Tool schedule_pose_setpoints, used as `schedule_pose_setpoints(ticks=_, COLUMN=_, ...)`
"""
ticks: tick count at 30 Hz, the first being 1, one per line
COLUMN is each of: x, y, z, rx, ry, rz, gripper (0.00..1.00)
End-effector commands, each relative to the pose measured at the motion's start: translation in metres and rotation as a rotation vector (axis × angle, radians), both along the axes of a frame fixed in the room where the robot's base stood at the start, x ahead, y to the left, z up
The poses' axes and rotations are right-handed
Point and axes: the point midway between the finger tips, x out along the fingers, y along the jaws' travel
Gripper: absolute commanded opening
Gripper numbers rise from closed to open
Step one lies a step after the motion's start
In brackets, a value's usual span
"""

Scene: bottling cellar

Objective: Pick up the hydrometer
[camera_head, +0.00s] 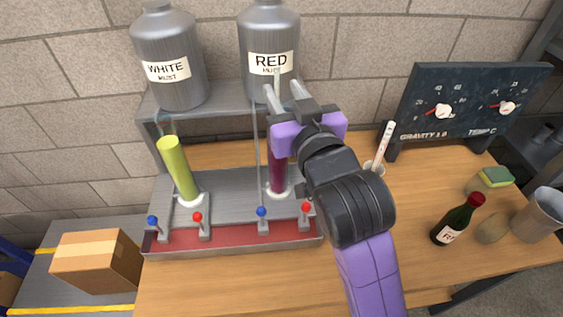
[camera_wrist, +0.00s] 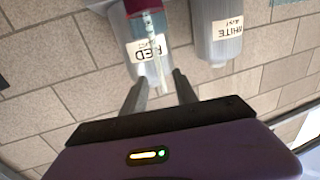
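A thin, pale, graduated glass stick, apparently the hydrometer (camera_wrist: 156,48), shows in the wrist view. It runs from the dark red liquid column at the top down between my fingers. In the head view, a narrow pale strip crosses the RED label, apparently its upper part. My gripper (camera_head: 285,92) is open, its fingers pointing up in front of the RED tank. In the wrist view, the fingers of my gripper (camera_wrist: 159,80) are apart on either side of the stick; I cannot tell any contact. The dark red column (camera_head: 277,170) is partly hidden by my arm.
The WHITE tank (camera_head: 168,62) and RED tank (camera_head: 269,40) stand on a shelf. A yellow-green column (camera_head: 177,168) and tap levers are at left. A red-marked white stick (camera_head: 383,143) stands in a small holder before the gauge board (camera_head: 470,100). A bottle (camera_head: 458,220) is at right.

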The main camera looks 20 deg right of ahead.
Motion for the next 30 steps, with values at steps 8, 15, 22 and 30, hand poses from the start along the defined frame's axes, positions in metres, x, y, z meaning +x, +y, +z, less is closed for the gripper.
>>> schedule_pose_setpoints(ticks=8, x=0.03, y=-0.003, z=0.001, rx=0.0, ry=0.001, rz=0.001, gripper=0.35)
schedule_pose_setpoints(ticks=15, x=0.062, y=-0.006, z=-0.001, rx=0.0, ry=-0.002, rz=0.001, gripper=0.35)
schedule_pose_setpoints(ticks=22, x=0.067, y=-0.007, z=-0.003, rx=0.0, ry=-0.002, rz=0.001, gripper=0.35)
schedule_pose_setpoints(ticks=30, x=0.067, y=-0.006, z=-0.003, rx=0.0, ry=-0.002, rz=0.001, gripper=0.0)
